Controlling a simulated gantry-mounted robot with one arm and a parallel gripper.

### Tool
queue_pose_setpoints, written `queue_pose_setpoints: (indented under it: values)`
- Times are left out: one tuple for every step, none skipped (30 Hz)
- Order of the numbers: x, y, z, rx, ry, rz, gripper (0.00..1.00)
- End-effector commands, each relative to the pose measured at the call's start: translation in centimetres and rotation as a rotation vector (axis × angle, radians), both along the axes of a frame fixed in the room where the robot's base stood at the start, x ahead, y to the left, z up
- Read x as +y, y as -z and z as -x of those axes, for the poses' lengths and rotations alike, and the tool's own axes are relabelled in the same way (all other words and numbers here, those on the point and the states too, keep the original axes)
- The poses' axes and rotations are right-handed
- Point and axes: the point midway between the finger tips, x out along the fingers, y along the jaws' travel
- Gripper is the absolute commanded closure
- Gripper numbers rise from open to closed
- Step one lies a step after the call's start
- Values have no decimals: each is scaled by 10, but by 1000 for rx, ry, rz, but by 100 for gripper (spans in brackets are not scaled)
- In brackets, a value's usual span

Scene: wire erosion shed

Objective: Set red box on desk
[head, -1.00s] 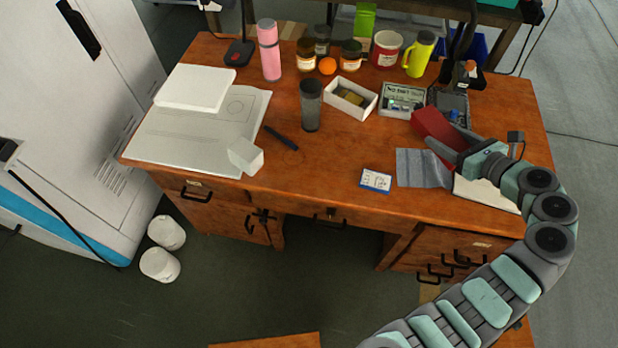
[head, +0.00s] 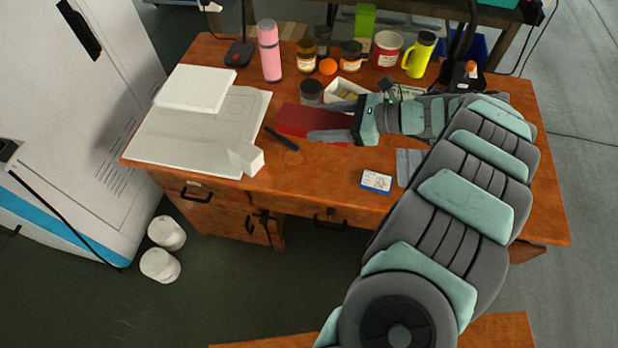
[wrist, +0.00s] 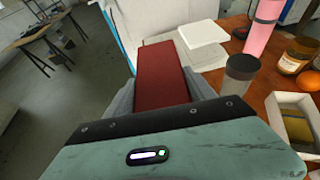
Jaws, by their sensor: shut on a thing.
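A red box (head: 305,121) is held between the fingers of my gripper (head: 332,120) over the middle of the wooden desk (head: 325,187). In the wrist view the red box (wrist: 162,75) points away from the gripper, with a grey finger on each side. In the head view the box partly covers the dark tumbler (head: 311,90). Whether the box touches the desk top is hard to tell.
A pen (head: 281,138) and a white block (head: 246,158) lie left of the box, beside papers (head: 180,140). A pink bottle (head: 269,52), jars and an open white carton (head: 346,88) stand behind. My arm covers the desk's right side.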

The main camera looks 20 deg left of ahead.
Motion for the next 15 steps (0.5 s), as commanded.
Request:
queue_pose_setpoints:
  values:
    - [5, -3, 9, 2, -22, -1, 94]
    - [7, -3, 13, 3, -33, 0, 94]
    - [9, -3, 18, 2, -45, -1, 94]
    - [10, -2, 20, 2, -50, -1, 94]
    - [10, 0, 22, 2, -54, 0, 94]
    - [11, 5, 23, 1, -58, 0, 94]
    - [11, 11, 23, 1, -59, 0, 94]
    - [11, 17, 24, 1, -59, 0, 94]
    - [11, 28, 24, 1, -59, 0, 94]
    - [11, 37, 24, 2, -59, 0, 94]
    - [10, 41, 24, 4, -58, 0, 94]
    - [10, 50, 24, 4, -58, 0, 94]
    - [10, 58, 24, 2, -58, -1, 94]
    - [10, 66, 23, 1, -58, 0, 94]
    - [10, 78, 23, 1, -58, 0, 94]
